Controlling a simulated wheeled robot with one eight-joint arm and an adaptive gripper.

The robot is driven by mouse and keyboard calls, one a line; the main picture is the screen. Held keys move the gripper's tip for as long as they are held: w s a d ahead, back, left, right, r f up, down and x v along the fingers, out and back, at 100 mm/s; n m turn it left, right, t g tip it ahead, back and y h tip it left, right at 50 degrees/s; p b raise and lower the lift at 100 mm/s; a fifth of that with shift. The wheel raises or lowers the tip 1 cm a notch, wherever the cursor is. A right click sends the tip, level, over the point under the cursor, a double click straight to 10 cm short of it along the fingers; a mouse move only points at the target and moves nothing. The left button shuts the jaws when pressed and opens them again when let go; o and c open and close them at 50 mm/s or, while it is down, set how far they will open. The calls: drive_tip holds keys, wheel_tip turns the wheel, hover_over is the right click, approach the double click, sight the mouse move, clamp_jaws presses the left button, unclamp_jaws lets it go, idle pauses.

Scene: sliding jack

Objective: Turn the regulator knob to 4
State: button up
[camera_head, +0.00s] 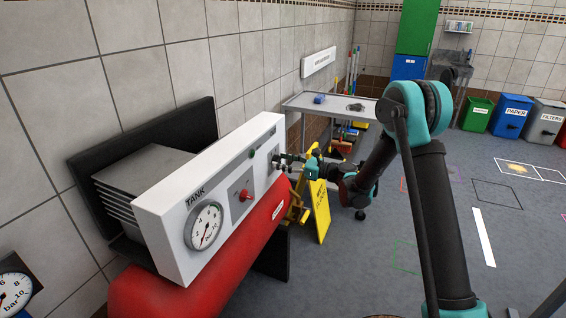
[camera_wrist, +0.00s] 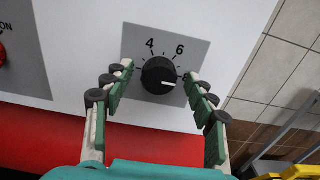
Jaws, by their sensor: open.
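The regulator knob (camera_wrist: 157,73) is black and round, on a grey plate (camera_wrist: 140,34) on the white panel. The numbers 4 and 6 show above it, and a partly covered number, seemingly 8, is at its right. The knob's white mark points right and slightly down, towards or just past that number. My gripper (camera_wrist: 159,74) is open, with one finger on each side of the knob; I cannot tell whether either touches it. In the head view my gripper (camera_head: 287,160) is at the panel's right end and largely hides the knob.
The white panel (camera_head: 160,207) carries a TANK gauge (camera_head: 204,226) and a red control (camera_head: 244,195). A red tank (camera_head: 150,291) lies below it. A yellow sign (camera_head: 320,209) stands right of the panel, near my arm. A table (camera_head: 300,102) is behind.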

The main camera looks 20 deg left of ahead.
drive_tip(key=shift+c, duration=0.5)
drive_tip(key=c, duration=1.1)
drive_tip(key=shift+o, duration=0.2)
